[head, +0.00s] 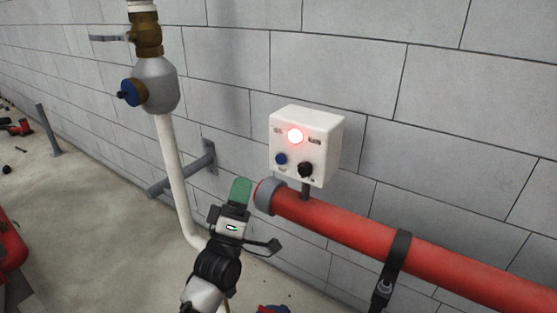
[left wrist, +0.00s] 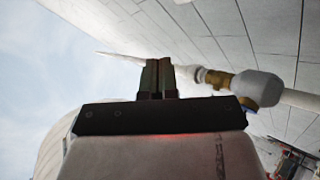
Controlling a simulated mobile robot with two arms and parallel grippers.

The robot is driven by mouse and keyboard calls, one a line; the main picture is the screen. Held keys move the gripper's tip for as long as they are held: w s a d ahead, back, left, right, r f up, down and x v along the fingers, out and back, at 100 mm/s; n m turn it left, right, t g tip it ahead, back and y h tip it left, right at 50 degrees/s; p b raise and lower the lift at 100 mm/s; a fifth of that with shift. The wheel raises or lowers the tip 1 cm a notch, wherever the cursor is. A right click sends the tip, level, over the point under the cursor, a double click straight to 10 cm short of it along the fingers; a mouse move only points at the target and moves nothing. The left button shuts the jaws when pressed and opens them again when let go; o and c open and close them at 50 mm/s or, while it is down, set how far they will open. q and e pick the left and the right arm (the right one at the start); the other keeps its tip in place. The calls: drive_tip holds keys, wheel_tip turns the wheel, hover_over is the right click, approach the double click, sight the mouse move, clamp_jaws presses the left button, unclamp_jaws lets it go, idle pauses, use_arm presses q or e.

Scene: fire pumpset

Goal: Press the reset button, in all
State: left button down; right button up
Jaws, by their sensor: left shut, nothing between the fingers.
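A white control box (head: 330,138) is mounted by the grey block wall, above a red pipe. Its front face has a lit red lamp (head: 295,136), a blue button (head: 281,159) at lower left and a black knob (head: 305,170) at lower right. The labels are too small to read, so I cannot tell which one is marked reset. My left gripper (head: 240,190) is below and left of the box in the head view, apart from the buttons. Its fingers are shut and empty, also in the left wrist view (left wrist: 157,78). The box is not visible there.
A red pipe (head: 400,245) with a grey end runs below the box to the right, held by a dark strap (head: 393,262). A white pipe (head: 172,170) with a grey valve body (head: 157,85) stands left of my gripper.

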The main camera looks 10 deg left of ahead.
sight(281, 159)
use_arm(q)
drive_tip(key=w+d+b, duration=0.3)
drive_tip(key=w, duration=0.5)
drive_tip(key=shift+w+b, duration=0.15)
drive_tip(key=shift+b, duration=0.2)
idle(1.2)
drive_tip(key=shift+w+f, duration=0.1)
idle(0.8)
drive_tip(key=shift+w+d+b, duration=0.2)
drive_tip(key=shift+w+b, duration=0.1)
drive_tip(key=shift+w, duration=0.05)
